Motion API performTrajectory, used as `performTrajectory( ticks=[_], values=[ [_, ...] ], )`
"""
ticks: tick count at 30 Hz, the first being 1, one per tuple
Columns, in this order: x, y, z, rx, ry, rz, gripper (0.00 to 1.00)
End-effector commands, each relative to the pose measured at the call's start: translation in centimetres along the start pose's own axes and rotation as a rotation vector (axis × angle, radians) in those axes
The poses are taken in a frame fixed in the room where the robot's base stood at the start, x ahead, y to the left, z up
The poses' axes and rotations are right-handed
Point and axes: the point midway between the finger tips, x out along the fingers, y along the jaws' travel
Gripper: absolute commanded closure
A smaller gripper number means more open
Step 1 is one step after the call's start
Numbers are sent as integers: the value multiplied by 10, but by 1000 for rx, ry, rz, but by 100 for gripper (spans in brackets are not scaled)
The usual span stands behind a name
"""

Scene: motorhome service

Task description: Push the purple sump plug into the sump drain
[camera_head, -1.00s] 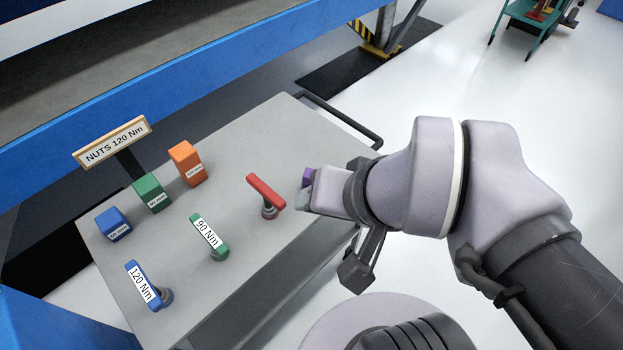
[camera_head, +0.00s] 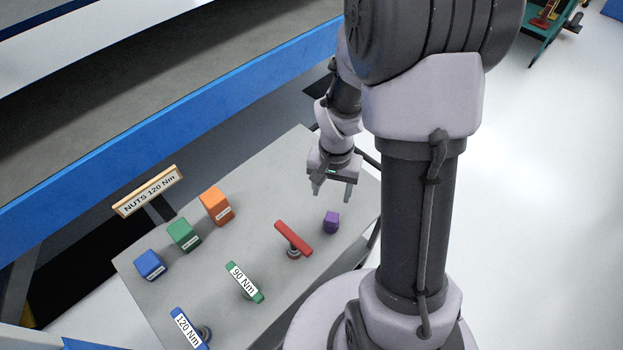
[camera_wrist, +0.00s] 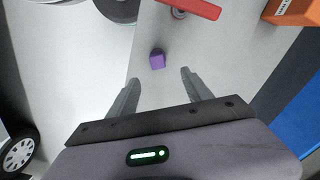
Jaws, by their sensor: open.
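The purple sump plug (camera_head: 331,222) is a small purple block on the grey bench top, right of the red-handled tool. It also shows in the wrist view (camera_wrist: 157,59), ahead of the fingers and roughly between their lines. My gripper (camera_head: 332,194) is open and empty above the far right part of the bench, a little beyond the plug in the head view. In the wrist view my gripper's two fingers (camera_wrist: 157,84) are spread apart, with nothing between them. I cannot make out the sump drain in either view.
On the bench (camera_head: 265,215) stand a red-handled tool (camera_head: 293,239), a green 90 Nm tool (camera_head: 243,282), a blue 120 Nm tool (camera_head: 188,328), and orange (camera_head: 216,206), green (camera_head: 184,235) and blue (camera_head: 150,265) blocks. A "NUTS 120 Nm" sign (camera_head: 148,191) stands behind. A blue beam (camera_head: 170,130) runs beyond.

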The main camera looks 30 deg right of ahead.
Motion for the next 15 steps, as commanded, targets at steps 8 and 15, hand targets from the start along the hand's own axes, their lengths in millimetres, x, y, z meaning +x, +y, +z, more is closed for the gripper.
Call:
performTrajectory(
  ticks=[8,15],
  values=[
    [85,0,1,-2,-4,1,42],
    [118,3,-4,-1,-2,0,42]
  ],
)
